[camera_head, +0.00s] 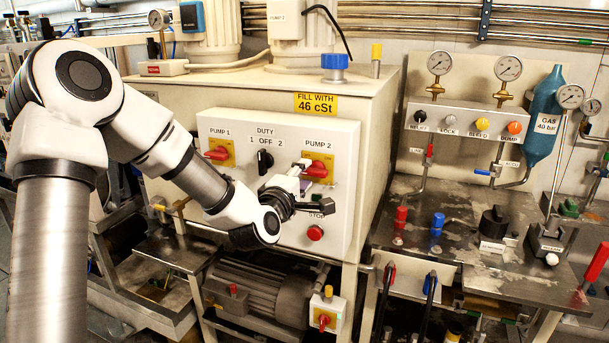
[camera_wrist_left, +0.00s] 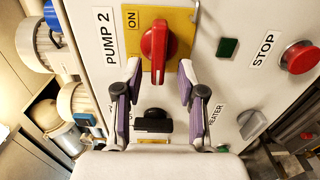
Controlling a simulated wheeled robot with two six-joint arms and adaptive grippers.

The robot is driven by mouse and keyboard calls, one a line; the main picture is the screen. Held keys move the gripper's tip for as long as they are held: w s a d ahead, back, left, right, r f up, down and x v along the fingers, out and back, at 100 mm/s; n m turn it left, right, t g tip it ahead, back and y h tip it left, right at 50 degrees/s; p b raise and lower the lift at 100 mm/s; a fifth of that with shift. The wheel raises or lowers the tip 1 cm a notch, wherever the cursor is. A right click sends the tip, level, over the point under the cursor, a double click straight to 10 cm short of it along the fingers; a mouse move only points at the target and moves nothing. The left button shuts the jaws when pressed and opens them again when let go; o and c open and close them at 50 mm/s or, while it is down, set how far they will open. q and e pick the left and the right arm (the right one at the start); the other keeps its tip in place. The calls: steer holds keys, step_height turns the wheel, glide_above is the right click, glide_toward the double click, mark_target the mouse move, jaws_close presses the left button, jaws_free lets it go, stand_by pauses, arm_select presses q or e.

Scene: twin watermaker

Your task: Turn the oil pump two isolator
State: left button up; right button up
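The pump 2 isolator is a red handle (camera_head: 318,169) on a yellow plate (camera_head: 327,160), under the PUMP 2 label on the white panel. In the left wrist view the red handle (camera_wrist_left: 157,52) stands large, with "ON" printed on the yellow plate (camera_wrist_left: 182,22) beside it. The handle lies along the picture's vertical there and roughly level in the head view. My left gripper (camera_head: 306,184) is at the panel, partly covering the area below the isolator. In the wrist view the gripper (camera_wrist_left: 159,72) is open, its purple-padded fingers on either side of the handle's near end. Contact cannot be told.
The pump 1 isolator (camera_head: 217,153) and black duty selector (camera_head: 265,161) sit left of it. The selector (camera_wrist_left: 153,122) also shows between the fingers in the wrist view. A red stop button (camera_head: 315,233) and a grey heater knob (camera_wrist_left: 251,124) are close by.

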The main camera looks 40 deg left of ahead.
arm_select(q)
steer(key=v, duration=0.6)
steer(key=shift+s, duration=0.25)
steer(key=s+d+f+m+g+h, duration=0.1)
steer(key=s+d+f+m+g, duration=0.2)
steer(key=f, duration=0.8)
steer(key=s+d+f+m+g+h, duration=0.1)
steer(key=s+d+f+m+g, duration=0.15)
steer(key=f, duration=0.95)
steer(key=s+d+f+m+g+h, duration=0.2)
steer(key=s+d+f+g, duration=0.1)
steer(key=f, duration=0.8)
steer(key=s+d+f+m+g, duration=0.2)
steer(key=s+f+m+g, duration=0.2)
steer(key=s, duration=0.6)
steer(key=s+d+f+m+g, duration=0.3)
steer(key=s+f+m+g, duration=0.2)
steer(key=s+f+m, duration=0.3)
steer(key=s+m, duration=0.1)
steer(key=s, duration=0.1)
steer(key=shift+s+d+f+h, duration=0.2)
steer(key=shift+s+h, duration=0.1)
steer(key=shift+s, duration=0.05)
